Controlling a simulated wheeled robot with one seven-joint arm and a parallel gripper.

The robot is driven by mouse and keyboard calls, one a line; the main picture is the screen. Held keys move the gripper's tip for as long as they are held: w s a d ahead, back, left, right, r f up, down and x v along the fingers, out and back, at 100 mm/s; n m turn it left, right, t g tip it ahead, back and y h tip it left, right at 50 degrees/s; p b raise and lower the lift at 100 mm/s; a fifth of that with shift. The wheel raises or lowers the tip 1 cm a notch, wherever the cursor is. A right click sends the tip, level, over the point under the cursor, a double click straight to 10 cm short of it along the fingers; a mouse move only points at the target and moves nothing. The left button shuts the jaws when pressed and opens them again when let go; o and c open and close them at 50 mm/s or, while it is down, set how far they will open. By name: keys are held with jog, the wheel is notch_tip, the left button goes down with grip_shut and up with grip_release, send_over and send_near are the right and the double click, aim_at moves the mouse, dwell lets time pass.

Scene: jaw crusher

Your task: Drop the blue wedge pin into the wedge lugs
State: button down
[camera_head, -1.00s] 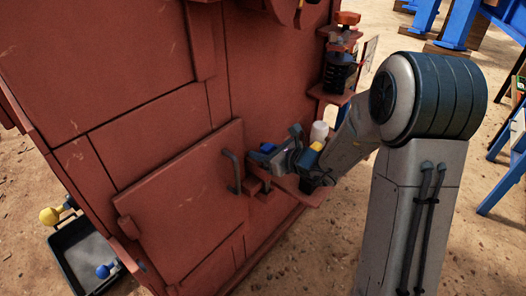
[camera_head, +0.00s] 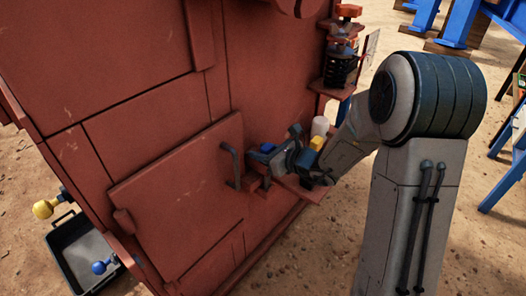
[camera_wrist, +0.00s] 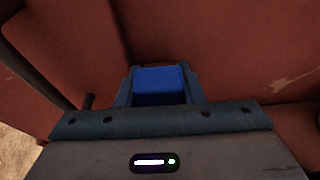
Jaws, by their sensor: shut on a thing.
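The blue wedge pin (camera_wrist: 162,85) is between the fingers of my gripper (camera_wrist: 158,92) in the wrist view, its bright blue top face showing. In the head view my gripper (camera_head: 270,155) is shut on the blue pin (camera_head: 267,147), close to the red machine wall and just right of the door's dark handle. The wedge lugs (camera_head: 252,184) appear to be the small red blocks at the door's right edge, just below my gripper. My gripper partly covers them. I cannot tell whether the pin's lower end is in them.
The red door (camera_head: 175,185) has a dark bar handle (camera_head: 230,165) close left of my gripper. A dark tray (camera_head: 75,255) lies on the ground at the left.

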jog(key=c, duration=0.9)
grip_release()
jog(key=shift+p+v, duration=1.3)
jog(key=shift+v, duration=5.6)
jog(key=shift+r, duration=0.15)
